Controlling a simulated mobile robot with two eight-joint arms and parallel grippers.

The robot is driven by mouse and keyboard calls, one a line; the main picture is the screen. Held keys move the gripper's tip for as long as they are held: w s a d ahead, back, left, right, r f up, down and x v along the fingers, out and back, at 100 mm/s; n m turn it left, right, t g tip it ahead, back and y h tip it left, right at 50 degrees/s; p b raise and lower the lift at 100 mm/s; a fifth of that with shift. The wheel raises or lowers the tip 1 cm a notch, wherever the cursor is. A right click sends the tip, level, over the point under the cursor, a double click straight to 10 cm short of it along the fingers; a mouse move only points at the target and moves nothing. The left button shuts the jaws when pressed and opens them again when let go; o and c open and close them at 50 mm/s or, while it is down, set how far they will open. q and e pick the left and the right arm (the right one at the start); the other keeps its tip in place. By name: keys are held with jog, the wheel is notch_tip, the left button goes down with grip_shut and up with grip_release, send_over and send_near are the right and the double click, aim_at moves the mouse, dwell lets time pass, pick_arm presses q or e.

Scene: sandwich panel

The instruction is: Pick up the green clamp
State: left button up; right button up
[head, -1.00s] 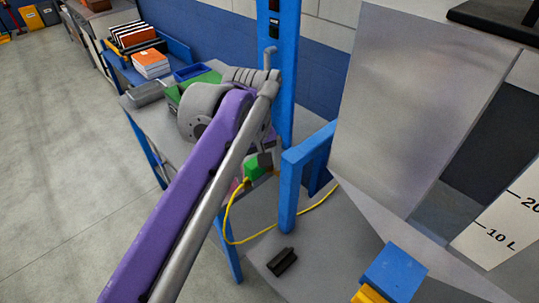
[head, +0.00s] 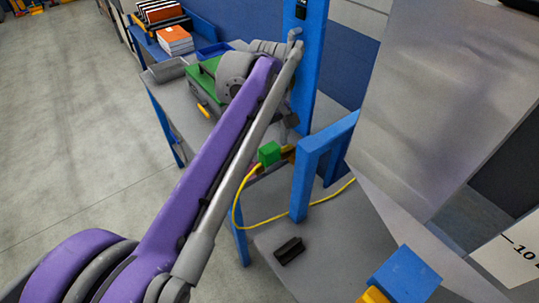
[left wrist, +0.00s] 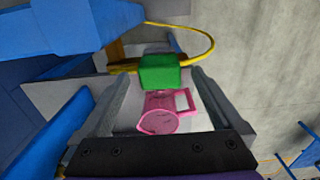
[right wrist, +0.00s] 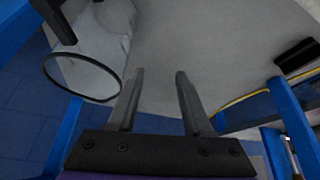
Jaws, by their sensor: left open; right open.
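The green clamp shows as a small green block (head: 269,153) with a yellow bar beside it, just below my left gripper (head: 284,132) in the head view. In the left wrist view the green block (left wrist: 160,71) appears between the open fingertips, with space on both sides. I cannot tell from this how deep it lies between them. My left gripper is open and empty. My right gripper (right wrist: 160,74) is open and empty over a grey surface in the right wrist view.
A yellow cable (head: 238,213) loops by the blue frame (head: 307,175). A black block (head: 289,251) lies on the grey table (head: 330,245).

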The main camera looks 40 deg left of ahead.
aim_at(269, 148)
pick_arm(q)
jog(key=shift+f, duration=0.9)
jog(key=shift+c, duration=0.3)
grip_shut()
notch_tip(269, 148, up, 10)
jog(key=shift+r+p, duration=0.1)
jog(key=shift+p, duration=0.35)
